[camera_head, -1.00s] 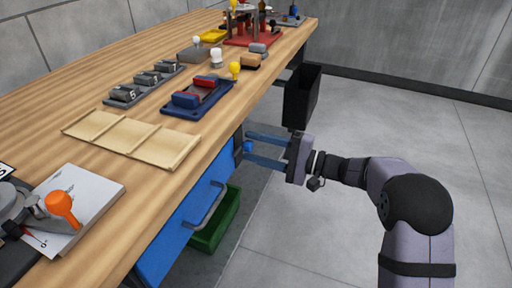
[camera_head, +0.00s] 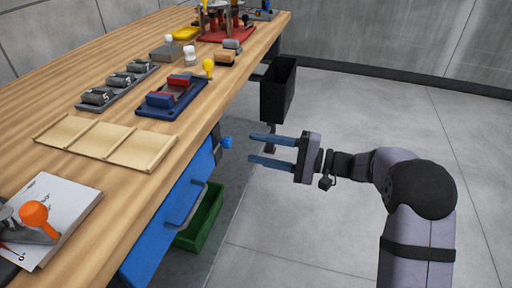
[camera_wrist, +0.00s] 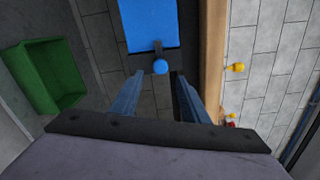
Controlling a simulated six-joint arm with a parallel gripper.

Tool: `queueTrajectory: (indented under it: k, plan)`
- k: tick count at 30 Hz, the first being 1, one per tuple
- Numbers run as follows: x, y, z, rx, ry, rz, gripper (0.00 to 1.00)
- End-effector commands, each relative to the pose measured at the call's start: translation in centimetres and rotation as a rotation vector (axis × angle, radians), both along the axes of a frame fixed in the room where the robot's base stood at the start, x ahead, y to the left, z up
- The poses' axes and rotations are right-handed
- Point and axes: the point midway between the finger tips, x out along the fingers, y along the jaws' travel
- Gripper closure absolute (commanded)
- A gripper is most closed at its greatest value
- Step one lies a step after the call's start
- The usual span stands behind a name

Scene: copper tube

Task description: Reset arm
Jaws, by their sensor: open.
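My gripper (camera_head: 272,149) is open and empty, with its two blue fingers spread apart. In the head view it hangs beside the workbench over the floor, right of the bench edge and pointing left. A blue round knob (camera_head: 227,142) sits at the bench side, a short gap left of the fingertips. In the wrist view the gripper (camera_wrist: 158,82) shows the same knob (camera_wrist: 160,67) between and beyond its fingers. No copper tube can be made out.
The wooden workbench (camera_head: 50,105) holds a light wooden tray (camera_head: 75,132), a blue fixture (camera_head: 150,110) and an orange-handled clamp (camera_head: 35,215). A blue drawer (camera_head: 160,220) is in its side. The floor at right is clear.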

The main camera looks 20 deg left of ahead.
Motion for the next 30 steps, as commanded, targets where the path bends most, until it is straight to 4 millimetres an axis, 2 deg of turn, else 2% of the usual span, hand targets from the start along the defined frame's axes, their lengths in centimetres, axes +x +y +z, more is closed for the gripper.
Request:
queueTrajectory:
  k: [12, 15, 17, 20, 23, 24, 27, 30]
  plan:
    - [0.0, 0.0, 0.0, 0.0, 0.024, 0.0, 0.59]
    - [0.8, 0.0, -1.0, -0.038, 0.093, -0.032, 0.59]
    - [0.8, -0.1, -3.0, -0.119, 0.14, -0.04, 0.59]
    - [-0.7, -1.0, -7.7, -0.286, 0.213, -0.025, 0.59]
    - [-3.5, -2.9, -13.1, -0.469, 0.287, 0.005, 0.59]
    - [-4.9, -3.8, -15.3, -0.544, 0.313, 0.022, 0.59]
    - [-8.8, -6.9, -20.0, -0.734, 0.357, 0.071, 0.59]
    - [-13.0, -10.9, -23.1, -0.93, 0.353, 0.134, 0.59]
